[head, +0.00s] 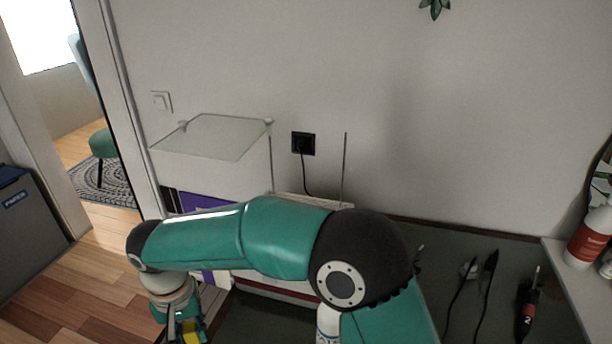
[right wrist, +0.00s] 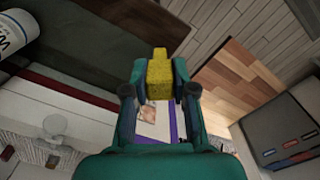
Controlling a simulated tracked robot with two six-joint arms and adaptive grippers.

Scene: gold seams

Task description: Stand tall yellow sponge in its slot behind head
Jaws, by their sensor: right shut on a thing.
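The tall yellow sponge (right wrist: 159,80) is held between the two fingers of my right gripper (right wrist: 160,88) in the right wrist view. A narrower yellow part sticks up past the fingertips. In the head view my right gripper (head: 187,326) is at the lower left, pointing down, with a bit of the yellow sponge (head: 191,336) showing at the bottom edge. My right arm crosses the middle of the head view and hides much of what is behind it. I cannot make out the slot or the head. My left gripper is not in view.
A clear shelf panel (head: 212,137) and a black socket (head: 303,144) with a cable are on the wall. A dark worktop (head: 470,262) carries tools, including a red and black one (head: 528,305). A white and red bottle (head: 588,240) stands at right. A grey cabinet (head: 30,240) is at left.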

